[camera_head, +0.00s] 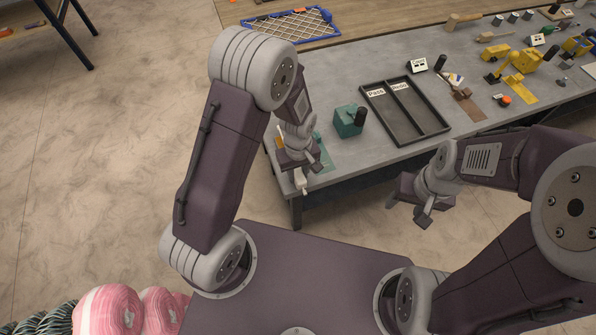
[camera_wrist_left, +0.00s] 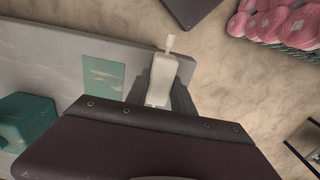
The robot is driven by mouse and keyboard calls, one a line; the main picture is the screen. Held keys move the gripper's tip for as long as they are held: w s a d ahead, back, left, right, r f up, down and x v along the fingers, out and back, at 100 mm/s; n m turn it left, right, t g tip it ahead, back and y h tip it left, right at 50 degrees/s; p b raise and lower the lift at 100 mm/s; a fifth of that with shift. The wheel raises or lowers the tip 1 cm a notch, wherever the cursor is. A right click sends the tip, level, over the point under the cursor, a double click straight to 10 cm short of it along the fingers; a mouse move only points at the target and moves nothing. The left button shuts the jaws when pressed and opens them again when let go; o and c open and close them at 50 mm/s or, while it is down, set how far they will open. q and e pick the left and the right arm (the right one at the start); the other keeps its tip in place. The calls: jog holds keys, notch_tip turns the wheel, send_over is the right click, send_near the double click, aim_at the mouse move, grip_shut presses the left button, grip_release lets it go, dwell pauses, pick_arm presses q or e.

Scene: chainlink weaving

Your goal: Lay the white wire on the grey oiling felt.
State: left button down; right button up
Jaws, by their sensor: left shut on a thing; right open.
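My left gripper (camera_head: 299,178) is shut on a white bottle-like thing with a narrow tip (camera_head: 301,187), near the table's front left corner. In the left wrist view this white thing (camera_wrist_left: 158,82) sits between the fingers, over the table edge beside a teal mat (camera_wrist_left: 103,75). The mat also shows in the head view (camera_head: 326,156), partly hidden by my left gripper. My right gripper (camera_head: 412,198) is open and empty in front of the table. I cannot make out a white wire or a grey felt in either view.
The grey table (camera_head: 355,65) carries a teal block with a black knob (camera_head: 348,121), a black two-part tray (camera_head: 437,127) and several yellow tools farther right. A blue-framed mesh (camera_head: 291,26) lies at the back. Pink rolls (camera_head: 108,310) stand at the lower left.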

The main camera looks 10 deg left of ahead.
pick_arm(q)
jog(key=shift+f+b, duration=0.4)
jog(key=shift+f, duration=0.2)
dwell(0.6)
jog(key=c, duration=1)
grip_release()
jog(key=shift+r, duration=0.1)
notch_tip(320, 180, up, 9)
